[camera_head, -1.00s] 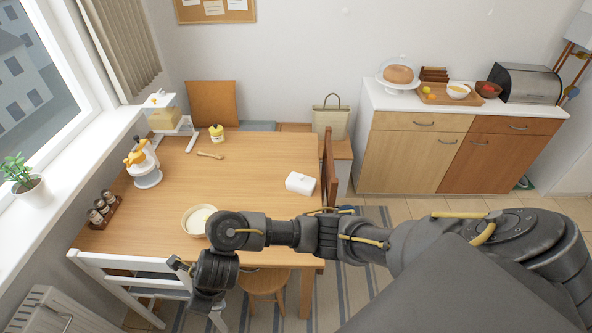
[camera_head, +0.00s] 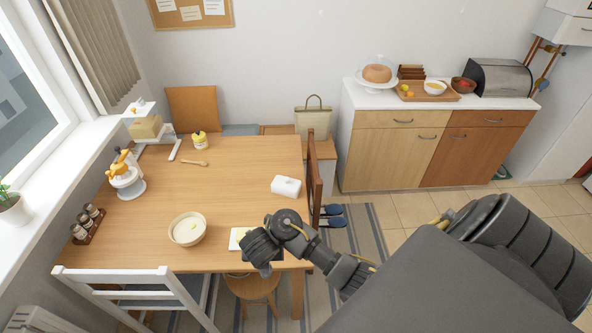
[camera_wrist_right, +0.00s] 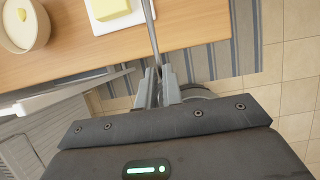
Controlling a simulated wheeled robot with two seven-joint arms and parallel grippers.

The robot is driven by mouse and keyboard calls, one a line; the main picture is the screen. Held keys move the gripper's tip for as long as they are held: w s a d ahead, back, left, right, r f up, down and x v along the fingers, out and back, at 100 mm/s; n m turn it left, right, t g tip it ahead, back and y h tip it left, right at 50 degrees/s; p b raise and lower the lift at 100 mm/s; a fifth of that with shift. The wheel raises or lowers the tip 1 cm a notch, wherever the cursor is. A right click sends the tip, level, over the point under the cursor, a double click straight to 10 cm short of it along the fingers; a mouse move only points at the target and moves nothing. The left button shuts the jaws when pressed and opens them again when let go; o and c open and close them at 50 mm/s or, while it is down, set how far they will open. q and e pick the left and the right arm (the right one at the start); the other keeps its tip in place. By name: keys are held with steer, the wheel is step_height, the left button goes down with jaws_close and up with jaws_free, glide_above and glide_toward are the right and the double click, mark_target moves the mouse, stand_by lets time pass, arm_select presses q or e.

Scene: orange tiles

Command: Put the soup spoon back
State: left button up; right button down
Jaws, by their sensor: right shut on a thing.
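My right gripper (camera_wrist_right: 158,90) is shut on a thin grey metal handle, which looks like that of the soup spoon (camera_wrist_right: 150,35). The handle runs up out of the top of the wrist view, and its far end is out of sight. In the head view my right gripper (camera_head: 262,262) is at the table's front edge, beside the white board; the spoon cannot be made out there. My left gripper is not in view.
The table (camera_head: 240,190) carries a bowl (camera_head: 187,240), a white board (camera_head: 236,241) with a yellow block (camera_wrist_right: 108,8), a white butter-dish-like box (camera_head: 286,187), a wooden spoon (camera_head: 195,164) and a juicer (camera_head: 126,180). A white chair (camera_head: 120,277) and a stool (camera_head: 252,288) stand in front.

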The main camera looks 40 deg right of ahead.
steer(key=d+f+b, duration=0.2)
steer(key=d, duration=0.2)
steer(key=w+d+f+b, duration=0.1)
steer(key=d+f+b, duration=0.2)
steer(key=d, duration=0.1)
steer(key=d+f+b, duration=0.3)
steer(key=d, duration=0.1)
steer(key=shift+w+d+f, duration=0.1)
steer(key=shift+w+f, duration=0.1)
steer(key=shift+w, duration=0.2)
steer(key=shift+w+d+f, duration=0.15)
steer(key=shift+d+f, duration=0.2)
steer(key=shift+d, duration=0.15)
steer(key=f+b, duration=0.3)
steer(key=shift+d+f, duration=0.25)
steer(key=shift+d, duration=0.15)
steer(key=shift+f, duration=0.2)
steer(key=c, duration=1.5)
jaws_free()
steer(key=shift+f, duration=0.1)
steer(key=shift+c, duration=0.2)
